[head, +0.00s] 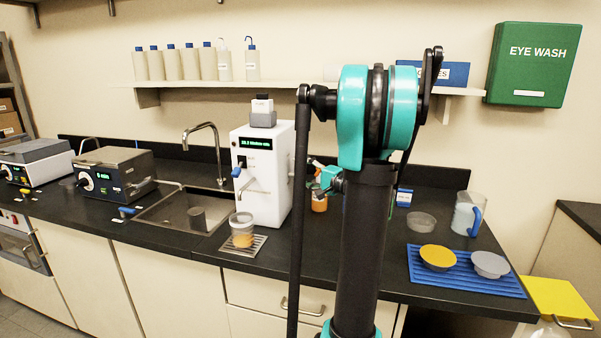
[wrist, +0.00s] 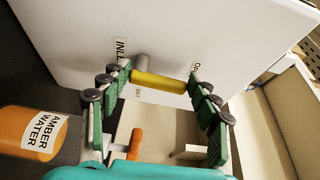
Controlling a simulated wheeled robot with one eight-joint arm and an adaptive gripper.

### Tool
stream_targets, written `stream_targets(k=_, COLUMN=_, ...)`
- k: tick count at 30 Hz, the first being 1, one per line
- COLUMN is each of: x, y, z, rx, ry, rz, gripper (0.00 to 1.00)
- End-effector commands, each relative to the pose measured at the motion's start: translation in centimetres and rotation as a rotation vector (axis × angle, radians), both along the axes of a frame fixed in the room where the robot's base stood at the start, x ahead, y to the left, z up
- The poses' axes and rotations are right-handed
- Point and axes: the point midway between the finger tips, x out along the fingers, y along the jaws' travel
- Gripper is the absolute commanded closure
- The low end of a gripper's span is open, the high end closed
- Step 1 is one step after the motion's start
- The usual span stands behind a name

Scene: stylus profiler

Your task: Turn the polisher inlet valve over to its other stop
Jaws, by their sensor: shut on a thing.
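The inlet valve's yellow lever (wrist: 158,82) stands out from that panel beside a label starting "INL"; another label near the right finger starts "OP". My gripper (wrist: 160,78) has its green-padded fingers on either side of the lever, shut on it. In the head view my arm hides most of my gripper and all of the valve.
An amber water bottle (wrist: 30,135) lies close to the left of my gripper in the wrist view. An orange handle (wrist: 136,142) shows below the lever. A jar (head: 242,232) stands on the drip grate. A blue mat (head: 465,284) with two dishes lies at right.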

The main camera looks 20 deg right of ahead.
Motion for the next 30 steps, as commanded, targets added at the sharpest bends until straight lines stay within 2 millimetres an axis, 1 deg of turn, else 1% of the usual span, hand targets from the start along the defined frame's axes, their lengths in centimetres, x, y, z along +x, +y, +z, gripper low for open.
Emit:
stream_targets(k=7, x=-0.1, y=0.0, z=-0.1, rx=-0.001, ry=0.002, rz=0.001, gripper=0.67)
stream_targets(k=8, x=-0.1, y=0.0, z=-0.1, rx=-0.001, ry=0.002, rz=0.001, gripper=0.36)
stream_targets(k=12, x=0.0, y=0.0, z=-0.1, rx=-0.001, ry=0.002, rz=0.001, gripper=0.19)
stream_targets(k=23, x=-0.2, y=-0.1, z=0.0, rx=0.0, ry=0.001, rz=0.0, gripper=0.18)
stream_targets(k=26, x=-0.8, y=-0.6, z=0.0, rx=0.0, ry=0.001, rz=-0.001, gripper=0.18)
stream_targets(k=30, x=-2.8, y=-2.0, z=0.0, rx=0.0, ry=0.001, rz=-0.005, gripper=0.18)
